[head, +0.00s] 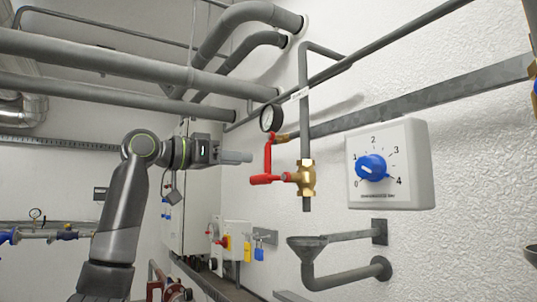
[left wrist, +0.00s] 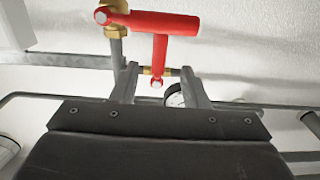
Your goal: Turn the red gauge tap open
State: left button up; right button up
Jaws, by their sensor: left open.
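The red gauge tap (head: 268,156) has a lever hanging down from a brass fitting below the round gauge (head: 270,118). Its lever also shows in the left wrist view (left wrist: 159,54). A second red handle (head: 265,180) sticks out sideways from the brass valve (head: 306,178) just below. My left gripper (head: 248,157) is open, pointing right, with its tips just left of the tap lever in the head view. In the left wrist view, the lever's end appears between the two fingers (left wrist: 158,84); I cannot see contact. The gauge is partly hidden there. My right gripper is not in view.
A white box with a blue dial (head: 372,168) is on the wall to the right. A grey funnel drain (head: 310,247) is below the valve. Grey pipes (head: 140,65) run overhead. A cabinet (head: 190,195) stands behind my left arm.

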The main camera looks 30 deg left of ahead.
aim_at(265, 161)
pick_arm(q)
jog(key=p+x, duration=0.3)
jog(key=x, duration=0.4)
jog(key=shift+w+d+r, duration=0.1)
jog(key=shift+w+d, duration=0.1)
jog(key=shift+d, duration=0.05)
jog(key=shift+w+d, duration=0.2)
jog(key=shift+w, duration=0.25)
grip_shut()
